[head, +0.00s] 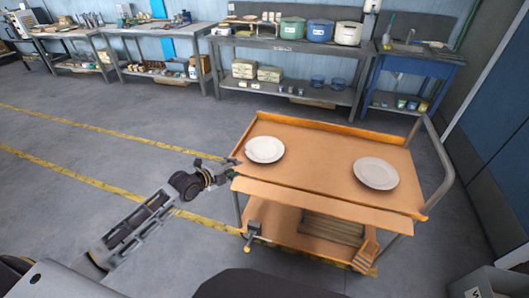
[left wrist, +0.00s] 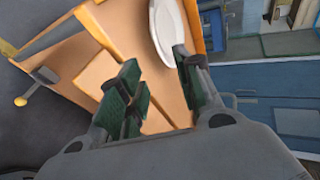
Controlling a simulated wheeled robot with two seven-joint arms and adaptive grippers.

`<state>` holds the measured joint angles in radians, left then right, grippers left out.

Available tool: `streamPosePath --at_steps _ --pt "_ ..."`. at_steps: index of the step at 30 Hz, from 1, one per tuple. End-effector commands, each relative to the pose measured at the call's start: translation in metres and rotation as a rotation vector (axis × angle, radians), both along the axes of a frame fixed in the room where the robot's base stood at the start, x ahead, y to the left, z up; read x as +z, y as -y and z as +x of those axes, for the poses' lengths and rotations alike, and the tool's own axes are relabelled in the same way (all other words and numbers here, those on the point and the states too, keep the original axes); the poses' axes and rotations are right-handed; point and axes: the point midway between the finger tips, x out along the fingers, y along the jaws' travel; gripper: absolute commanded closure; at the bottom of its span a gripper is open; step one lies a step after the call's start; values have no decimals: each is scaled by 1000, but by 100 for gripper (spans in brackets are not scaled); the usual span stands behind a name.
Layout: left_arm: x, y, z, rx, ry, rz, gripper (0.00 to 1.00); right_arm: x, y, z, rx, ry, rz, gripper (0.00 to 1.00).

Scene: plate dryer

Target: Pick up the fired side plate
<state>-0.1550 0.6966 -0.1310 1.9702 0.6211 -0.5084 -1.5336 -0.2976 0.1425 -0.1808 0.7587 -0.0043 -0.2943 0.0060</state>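Two round plates lie flat and apart on the top deck of an orange cart. The left plate (head: 265,149) is white and sits near the cart's left end. The right plate (head: 376,173) looks slightly greyer and a little larger. I cannot tell from looks which one is the fired side plate. My left gripper (head: 231,168) is at the cart's left edge, beside the left plate. In the left wrist view its fingers (left wrist: 157,65) are apart with nothing between them, and a white plate (left wrist: 167,32) lies just beyond the fingertips. My right gripper is not in view.
The orange cart (head: 318,148) has a raised back rim, a grey handle (head: 436,165) at right and a lower shelf with a wooden crate (head: 333,229). Workbenches (head: 285,48) with pots and boxes line the back wall. Open floor lies left of the cart.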

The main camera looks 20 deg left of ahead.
Motion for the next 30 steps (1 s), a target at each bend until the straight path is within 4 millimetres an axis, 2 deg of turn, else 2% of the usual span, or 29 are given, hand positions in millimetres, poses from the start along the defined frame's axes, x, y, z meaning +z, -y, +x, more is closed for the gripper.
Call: streamPosePath --at_steps 8,30 --pt "-4 2 6 2 0 -1 66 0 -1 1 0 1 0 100" --pt "-29 20 58 2 0 -4 66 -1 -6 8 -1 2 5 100"
